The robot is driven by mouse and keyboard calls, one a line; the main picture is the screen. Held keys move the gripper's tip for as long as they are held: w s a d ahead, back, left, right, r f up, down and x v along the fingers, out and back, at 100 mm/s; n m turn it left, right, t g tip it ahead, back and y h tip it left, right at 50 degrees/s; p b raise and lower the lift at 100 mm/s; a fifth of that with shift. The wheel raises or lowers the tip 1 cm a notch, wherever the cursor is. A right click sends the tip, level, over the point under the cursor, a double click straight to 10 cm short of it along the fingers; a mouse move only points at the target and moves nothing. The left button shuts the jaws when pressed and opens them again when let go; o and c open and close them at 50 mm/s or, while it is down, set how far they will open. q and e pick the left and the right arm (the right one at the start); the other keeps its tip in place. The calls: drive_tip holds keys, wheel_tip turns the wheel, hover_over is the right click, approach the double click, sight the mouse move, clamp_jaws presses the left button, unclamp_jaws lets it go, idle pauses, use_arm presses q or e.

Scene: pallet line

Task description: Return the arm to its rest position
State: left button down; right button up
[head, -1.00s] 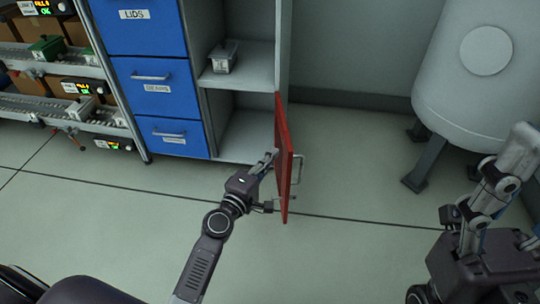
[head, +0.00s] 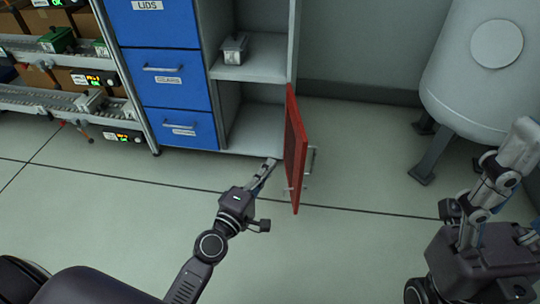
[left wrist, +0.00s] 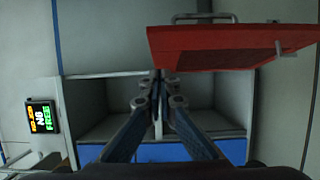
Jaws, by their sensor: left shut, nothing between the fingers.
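My left gripper (head: 268,168) is shut and empty, low in front of the cabinet and left of the red door in the head view. The red door (head: 295,150) stands open, edge-on, with a grey handle on its right side. In the left wrist view, the red door (left wrist: 230,48) shows at the upper right, and the fingers of my left gripper (left wrist: 168,90) point toward the cabinet opening. My right gripper (head: 505,165) is at the right edge of the head view; its jaw state is unclear.
The cabinet has blue drawers (head: 168,83) and an open shelf holding a grey lidded box (head: 233,49). A conveyor rack (head: 60,105) is at left, a white tank (head: 470,80) at right. The floor between is clear. A small display (left wrist: 42,117) shows in the left wrist view.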

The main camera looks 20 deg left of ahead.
use_arm(q)
drive_tip(key=shift+s+d, duration=0.2)
drive_tip(key=shift+s, duration=1)
